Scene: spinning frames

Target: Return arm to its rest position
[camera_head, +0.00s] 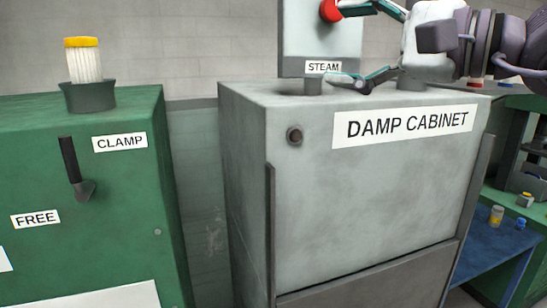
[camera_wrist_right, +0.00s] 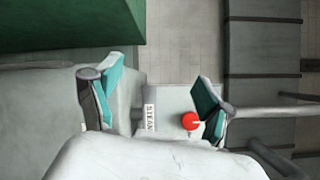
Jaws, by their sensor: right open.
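My right gripper (camera_head: 338,45) is at the top of the head view, in front of the grey steam panel (camera_head: 300,45). Its teal-padded fingers are spread apart with nothing held between them. A red knob (camera_head: 329,10) on the panel shows beside the upper finger. In the right wrist view the open gripper (camera_wrist_right: 158,80) has the red knob (camera_wrist_right: 190,121) close to its right finger; I cannot tell whether they touch. The STEAM label (camera_wrist_right: 149,118) lies between the fingers there. My left gripper is not in view.
The grey damp cabinet (camera_head: 360,190) stands below the panel. A green clamp machine (camera_head: 85,210) with a black lever (camera_head: 72,165) and a yellow-topped white spool (camera_head: 84,62) is at left. A blue table (camera_head: 487,250) with small spools is at right. A gap separates machine and cabinet.

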